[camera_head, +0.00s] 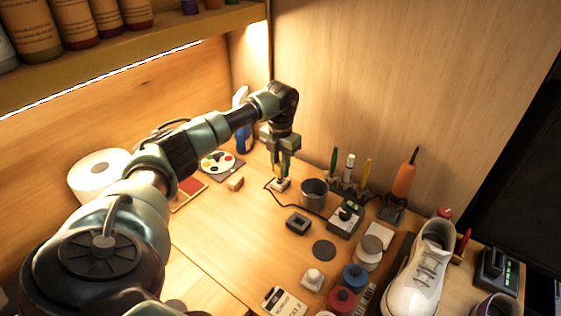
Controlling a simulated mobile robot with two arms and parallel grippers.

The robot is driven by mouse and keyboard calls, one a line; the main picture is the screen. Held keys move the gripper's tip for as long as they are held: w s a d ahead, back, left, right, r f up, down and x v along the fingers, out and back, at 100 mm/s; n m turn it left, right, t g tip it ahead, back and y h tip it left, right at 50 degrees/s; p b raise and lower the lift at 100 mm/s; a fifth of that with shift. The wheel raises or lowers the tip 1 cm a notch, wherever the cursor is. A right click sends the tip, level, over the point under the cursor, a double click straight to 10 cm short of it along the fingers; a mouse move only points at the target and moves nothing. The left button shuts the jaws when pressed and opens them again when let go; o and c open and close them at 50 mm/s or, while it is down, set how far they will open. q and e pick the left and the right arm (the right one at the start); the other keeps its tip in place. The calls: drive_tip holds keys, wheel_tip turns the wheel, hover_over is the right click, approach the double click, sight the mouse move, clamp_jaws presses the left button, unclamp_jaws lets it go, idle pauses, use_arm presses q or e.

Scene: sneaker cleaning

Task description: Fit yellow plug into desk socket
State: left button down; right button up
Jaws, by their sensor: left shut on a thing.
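My left gripper (281,172) reaches down over the back of the wooden desk. It is shut on the yellow plug (280,174), of which only a small yellow part shows between the fingers. A small pale block, which looks like the desk socket (281,186), sits on the desk right below the fingertips. The plug is just above or touching it; I cannot tell whether it is seated. A dark cord (266,186) curves beside the block. My right gripper is not in view.
A dark cup (313,193) stands close to the right of the gripper. A small wooden block (235,183) and a paint palette (217,162) lie to the left. A white sneaker (418,274), jars and tools crowd the right side.

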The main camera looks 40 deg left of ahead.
sight(280, 163)
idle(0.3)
use_arm(q)
drive_tip(key=shift+f+b, duration=0.75)
drive_tip(key=shift+f, duration=0.65)
drive_tip(key=c, duration=1.1)
unclamp_jaws()
drive_tip(key=shift+r, duration=0.1)
wheel_tip(280, 163, up, 8)
drive_tip(key=shift+f+b, duration=0.15)
drive_tip(key=shift+b, duration=0.15)
